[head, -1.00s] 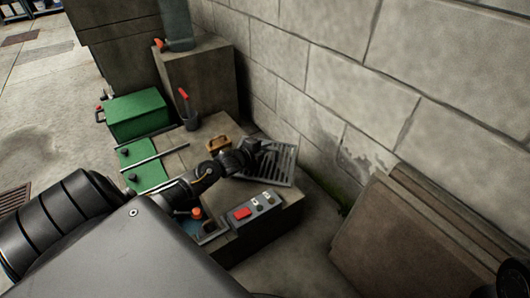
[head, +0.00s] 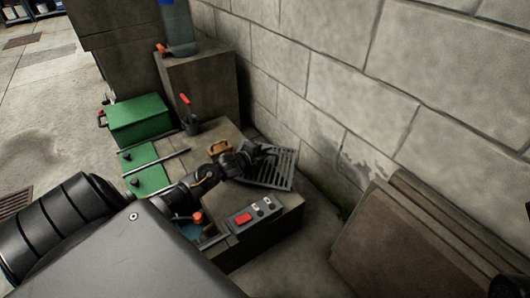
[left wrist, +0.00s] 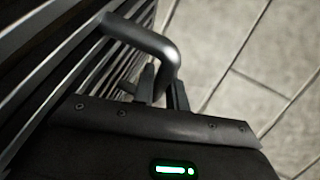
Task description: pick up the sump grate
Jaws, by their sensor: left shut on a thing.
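The sump grate (head: 279,172) is a grey slatted metal plate at the back right of the concrete block, near the wall. My left gripper (head: 262,152) is at its upper side in the head view. In the left wrist view the grate's slats (left wrist: 35,65) fill the upper left. A bent grey handle (left wrist: 150,40) curves down between the fingers of my left gripper (left wrist: 164,92), which is shut on it. The wrist hides part of the grate in the head view. I cannot tell whether the grate is lifted. My right gripper is not in view.
A grey control box (head: 254,213) with a red button sits at the block's front edge. A tan-handled item (head: 220,147), a red-handled lever (head: 187,112) and a green box (head: 138,120) stand left of the grate. The block wall (head: 380,90) is close behind. Brown boards (head: 420,245) lean at right.

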